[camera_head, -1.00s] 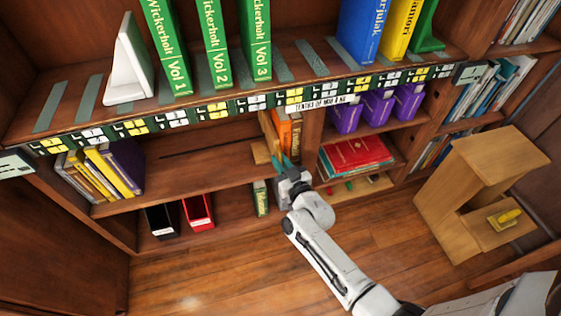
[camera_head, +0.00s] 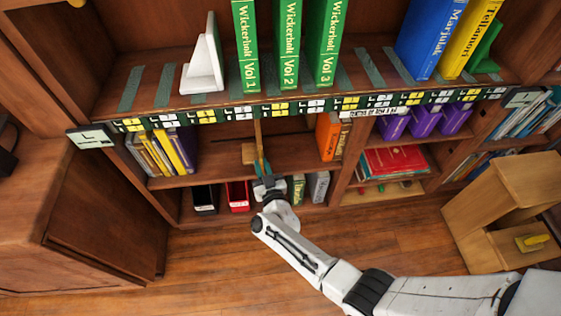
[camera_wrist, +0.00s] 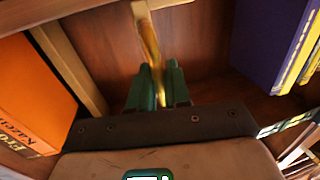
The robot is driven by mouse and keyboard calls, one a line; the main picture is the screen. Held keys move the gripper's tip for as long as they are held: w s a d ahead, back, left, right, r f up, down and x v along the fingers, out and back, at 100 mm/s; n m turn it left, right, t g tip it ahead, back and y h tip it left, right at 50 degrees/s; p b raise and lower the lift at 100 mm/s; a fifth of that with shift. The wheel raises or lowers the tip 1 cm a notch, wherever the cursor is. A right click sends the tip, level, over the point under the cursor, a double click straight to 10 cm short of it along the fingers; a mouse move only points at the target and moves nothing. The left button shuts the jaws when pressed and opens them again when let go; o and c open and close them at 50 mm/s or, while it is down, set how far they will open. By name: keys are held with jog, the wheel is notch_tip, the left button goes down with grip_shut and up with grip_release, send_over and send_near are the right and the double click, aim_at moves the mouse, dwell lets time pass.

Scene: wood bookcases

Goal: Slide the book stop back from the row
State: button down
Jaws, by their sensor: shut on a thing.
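The book stop (camera_head: 249,153) is a light wooden piece with a thin upright on the middle shelf, in the gap between two groups of books. My gripper (camera_head: 262,168), with green fingers, is shut on its upright. In the wrist view the fingers (camera_wrist: 158,85) close on the narrow, blurred upright of the stop (camera_wrist: 149,40), and part of its base shows at the top. The row of orange books (camera_head: 328,136) stands to the right in the head view, clear of the stop. These orange books (camera_wrist: 32,95) are at the left in the wrist view.
Yellow and purple books (camera_head: 170,152) stand at the shelf's left end. Bare shelf lies on both sides of the stop. Below are a black bin (camera_head: 205,200), a red bin (camera_head: 238,196) and small books. The green-volume shelf (camera_head: 215,100) overhangs above.

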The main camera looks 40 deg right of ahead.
jog(key=w+a, duration=0.2)
jog(key=a, duration=0.1)
jog(key=w+a, duration=0.1)
jog(key=shift+a, duration=0.15)
jog(key=shift+s, duration=0.1)
jog(key=c, duration=1.3)
grip_release()
jog(key=p+v, duration=0.3)
jog(key=v, duration=0.7)
jog(key=shift+s+a, duration=0.1)
jog(key=shift+s, duration=0.3)
